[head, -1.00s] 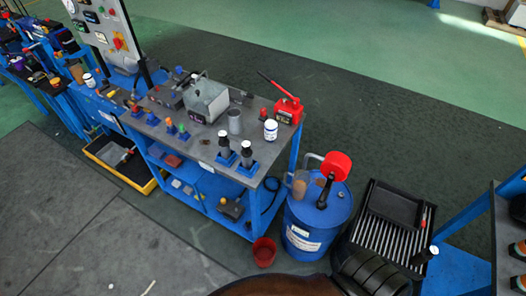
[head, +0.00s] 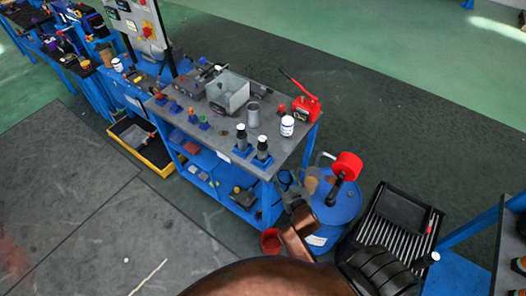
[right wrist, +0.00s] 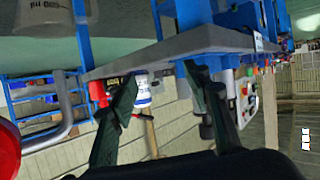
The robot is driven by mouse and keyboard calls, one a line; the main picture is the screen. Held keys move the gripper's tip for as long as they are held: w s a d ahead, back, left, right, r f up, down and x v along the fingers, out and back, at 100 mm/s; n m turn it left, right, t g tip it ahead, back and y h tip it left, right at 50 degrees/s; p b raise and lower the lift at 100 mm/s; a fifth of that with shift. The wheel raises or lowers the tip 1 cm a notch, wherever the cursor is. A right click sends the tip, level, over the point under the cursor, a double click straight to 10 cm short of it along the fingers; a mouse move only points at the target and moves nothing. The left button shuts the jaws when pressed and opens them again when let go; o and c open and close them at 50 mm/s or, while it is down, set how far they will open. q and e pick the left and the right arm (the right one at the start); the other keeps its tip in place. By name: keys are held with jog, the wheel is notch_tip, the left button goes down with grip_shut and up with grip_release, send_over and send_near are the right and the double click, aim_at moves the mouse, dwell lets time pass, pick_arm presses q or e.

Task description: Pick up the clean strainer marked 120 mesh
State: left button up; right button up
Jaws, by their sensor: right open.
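Two dark upright cylinders with pale tops stand in blue holders at the near edge of the blue cart's grey top, the left one (head: 241,138) and the right one (head: 263,149). They may be strainers; I cannot read any 120 mesh mark. My right gripper (head: 297,208) is beside the cart's near right corner, in front of the blue drum. In the right wrist view its fingers (right wrist: 160,78) are spread apart with nothing held between them. A dark cylinder (right wrist: 206,130) shows beyond one finger there. My left gripper is out of view.
The cart top (head: 222,150) also carries a metal box (head: 228,93), a grey cup (head: 253,115), a white jar (head: 287,126) and a red pump (head: 308,108). The floor at left is clear.

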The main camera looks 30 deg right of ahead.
aim_at(264, 144)
jog(key=w+a+r+t, duration=0.4)
jog(key=w+r+t, duration=0.15)
jog(key=r, duration=0.45)
jog(key=shift+n+g+y, duration=0.35)
jog(key=shift+n+y, duration=0.05)
jog(key=shift+y, duration=0.1)
jog(key=w, duration=0.2)
jog(key=w+d, duration=0.1)
jog(key=w, duration=0.4)
jog(key=shift+w+d+r, duration=0.2)
jog(key=shift+w+r, duration=0.1)
jog(key=shift+w+d, duration=0.15)
jog(key=shift+w, duration=0.35)
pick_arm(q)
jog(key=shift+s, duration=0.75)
pick_arm(e)
jog(key=shift+c, duration=0.4)
grip_shut()
